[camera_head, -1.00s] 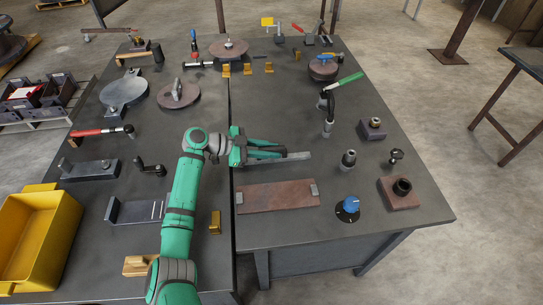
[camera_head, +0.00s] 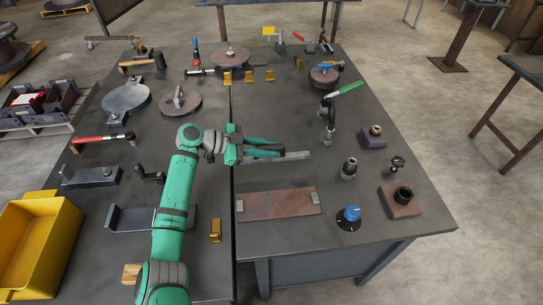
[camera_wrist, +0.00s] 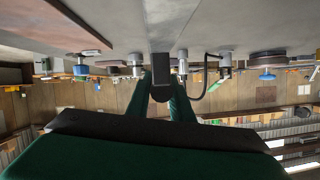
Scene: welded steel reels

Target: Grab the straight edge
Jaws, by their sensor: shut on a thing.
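The straight edge (camera_head: 296,156) is a flat grey metal bar in the head view. It points to the right, near the middle of the bench and behind a reddish-brown plate. My gripper (camera_head: 282,150) is at the bar and shut on it, with the bar's right end showing past the fingertips. In the wrist view, my gripper's green fingers (camera_wrist: 161,90) close together around a dark end (camera_wrist: 160,66), which looks like the bar seen end-on. My fingers hide part of the bar. I cannot tell how far it is from the bench top.
The reddish-brown plate (camera_head: 278,204) lies in front, with small grey blocks at its ends. A blue-knobbed dial (camera_head: 349,213), a dark cylinder fitting (camera_head: 349,168) and a green-handled tool (camera_head: 346,88) stand to the right. A yellow bin (camera_head: 38,240) is at the left.

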